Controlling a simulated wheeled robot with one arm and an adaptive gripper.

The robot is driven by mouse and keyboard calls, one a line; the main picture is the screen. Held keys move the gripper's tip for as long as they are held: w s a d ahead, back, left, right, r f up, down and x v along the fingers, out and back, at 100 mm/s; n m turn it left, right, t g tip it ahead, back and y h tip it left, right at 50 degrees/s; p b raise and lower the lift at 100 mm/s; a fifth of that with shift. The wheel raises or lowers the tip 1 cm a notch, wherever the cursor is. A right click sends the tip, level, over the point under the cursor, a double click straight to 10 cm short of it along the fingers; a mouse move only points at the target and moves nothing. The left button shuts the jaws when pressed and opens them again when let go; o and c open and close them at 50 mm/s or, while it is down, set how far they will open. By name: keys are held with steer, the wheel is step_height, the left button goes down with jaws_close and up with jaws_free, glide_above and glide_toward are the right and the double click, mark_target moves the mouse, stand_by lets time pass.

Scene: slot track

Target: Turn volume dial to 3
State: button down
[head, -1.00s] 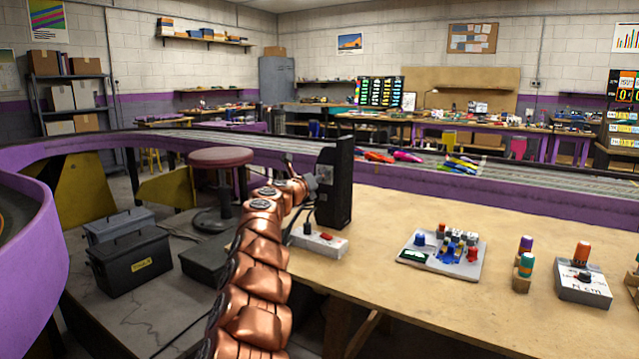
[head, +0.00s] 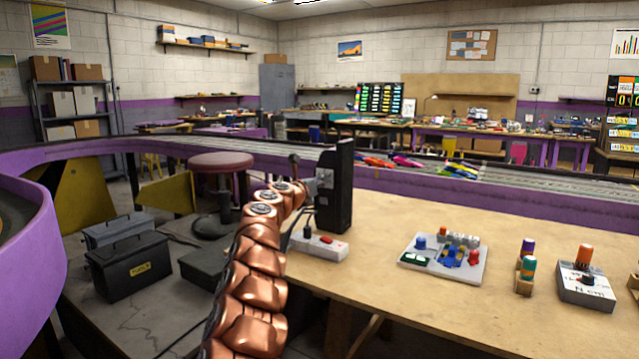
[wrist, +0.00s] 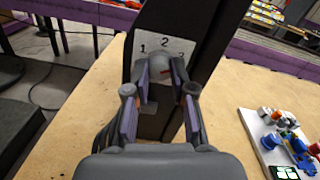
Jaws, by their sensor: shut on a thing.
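The black upright box (head: 339,205) stands at the table's left end in the head view. Its pale label plate, with the numbers 1, 2 and 3, shows in the wrist view (wrist: 146,42). The grey round volume dial (wrist: 155,66) sits below the numbers, with a small red mark visible near its right side. Which number it points at is hard to tell. My gripper (wrist: 163,88) is shut on the dial, one finger on each side, hiding part of it. In the head view my copper arm reaches to the box and the dial is hidden.
A white power strip (head: 318,247) with a red switch lies in front of the box. Bare tabletop lies between.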

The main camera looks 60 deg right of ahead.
mark_target(326, 151)
steer(key=c, duration=1)
jaws_free()
steer(key=shift+s+r, duration=0.15)
steer(key=shift+r, duration=4.8)
